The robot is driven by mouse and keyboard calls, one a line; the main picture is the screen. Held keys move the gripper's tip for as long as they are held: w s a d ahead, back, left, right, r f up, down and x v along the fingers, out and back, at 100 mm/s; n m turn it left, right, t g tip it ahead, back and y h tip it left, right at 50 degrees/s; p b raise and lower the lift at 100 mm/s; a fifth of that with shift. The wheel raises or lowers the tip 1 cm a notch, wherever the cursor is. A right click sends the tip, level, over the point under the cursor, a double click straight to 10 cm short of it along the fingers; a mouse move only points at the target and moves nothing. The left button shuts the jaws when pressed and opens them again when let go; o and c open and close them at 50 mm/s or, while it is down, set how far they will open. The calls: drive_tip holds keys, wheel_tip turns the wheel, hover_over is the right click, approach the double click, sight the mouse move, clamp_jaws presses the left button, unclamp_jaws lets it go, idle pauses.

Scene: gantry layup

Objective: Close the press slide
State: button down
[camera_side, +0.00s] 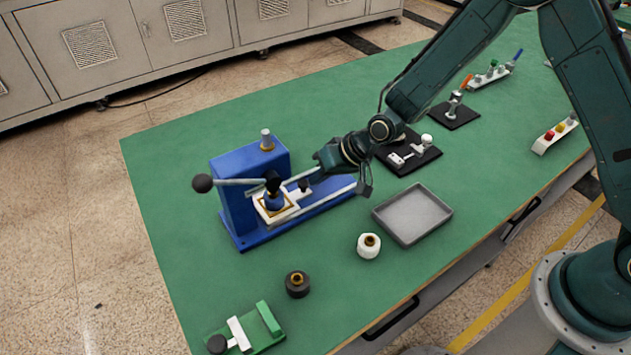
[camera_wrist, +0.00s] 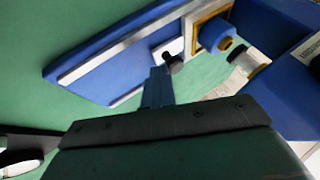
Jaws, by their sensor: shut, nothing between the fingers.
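The blue press (camera_side: 238,200) stands at the left of the green bench, with a lever ending in a black ball. Its white slide (camera_side: 296,204) lies on the base and carries a brass-coloured frame (camera_side: 270,212) around the blue part under the press head. The slide's black knob (camera_side: 304,185) faces my gripper; it also shows in the wrist view (camera_wrist: 174,63). My gripper (camera_side: 309,175) is shut and empty, low over the rails beside the knob. In the wrist view its fingertips (camera_wrist: 158,72) are just left of the knob; contact is unclear.
A grey tray (camera_side: 412,216), a white cylinder (camera_side: 368,247) and a dark cylinder (camera_side: 297,285) stand in front. A green fixture (camera_side: 262,326) is at front left. A black-based clamp (camera_side: 410,155) is under my arm. The bench left of the press is clear.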

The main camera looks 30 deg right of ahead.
drive_tip(key=shift+a, duration=0.3)
drive_tip(key=shift+s+d, duration=0.1)
drive_tip(key=shift+d, duration=0.45)
drive_tip(key=d, duration=0.3)
drive_tip(key=shift+s+d, duration=0.15)
drive_tip(key=shift+s, duration=0.1)
drive_tip(key=v, duration=1)
drive_tip(key=shift+d+r, duration=0.1)
drive_tip(key=shift+d, duration=0.05)
